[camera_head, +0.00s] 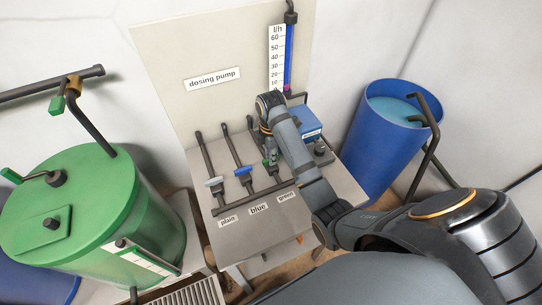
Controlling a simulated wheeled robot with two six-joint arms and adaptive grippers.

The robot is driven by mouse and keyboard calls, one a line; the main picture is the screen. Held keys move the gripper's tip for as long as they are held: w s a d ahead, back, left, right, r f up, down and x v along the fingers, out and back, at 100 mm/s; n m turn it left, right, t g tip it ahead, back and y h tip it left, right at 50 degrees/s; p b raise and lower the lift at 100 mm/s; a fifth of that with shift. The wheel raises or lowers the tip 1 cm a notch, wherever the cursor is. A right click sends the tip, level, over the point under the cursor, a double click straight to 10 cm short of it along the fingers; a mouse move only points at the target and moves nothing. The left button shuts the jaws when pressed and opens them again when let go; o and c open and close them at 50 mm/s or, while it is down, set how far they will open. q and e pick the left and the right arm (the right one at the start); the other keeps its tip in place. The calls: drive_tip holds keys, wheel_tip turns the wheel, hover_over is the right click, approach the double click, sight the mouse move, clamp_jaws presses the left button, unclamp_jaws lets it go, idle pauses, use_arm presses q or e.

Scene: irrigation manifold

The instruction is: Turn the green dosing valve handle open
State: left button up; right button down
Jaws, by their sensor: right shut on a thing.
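The green valve handle (266,163) is on the dosing board's right-hand pipe, above the label "green" (286,196). It is mostly hidden by my right gripper (268,152), which reaches down over it from the right and is shut on it. How far the handle is turned cannot be made out. My left gripper is not in view.
A white handle (214,181) and a blue handle (243,171) sit crosswise on the neighbouring pipes, close left of my gripper. A blue dosing pump (311,131) stands behind my wrist. A green tank (90,215) is at left, a blue barrel (372,140) at right.

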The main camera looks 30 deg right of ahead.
drive_tip(key=shift+r+m+p, duration=0.15)
drive_tip(key=shift+m+p, duration=0.15)
drive_tip(key=shift+p, duration=0.3)
drive_tip(key=m+p, duration=0.5)
drive_tip(key=p, duration=0.3)
drive_tip(key=shift+s+r, duration=0.1)
drive_tip(key=shift+m+p, duration=0.35)
drive_tip(key=shift+m, duration=0.25)
drive_tip(key=shift+f+m+p, duration=0.2)
drive_tip(key=shift+m+p, duration=0.15)
drive_tip(key=shift+m, duration=0.55)
drive_tip(key=shift+f+m, duration=0.1)
drive_tip(key=shift+m, duration=0.8)
drive_tip(key=m, duration=0.3)
drive_tip(key=shift+m, duration=2.2)
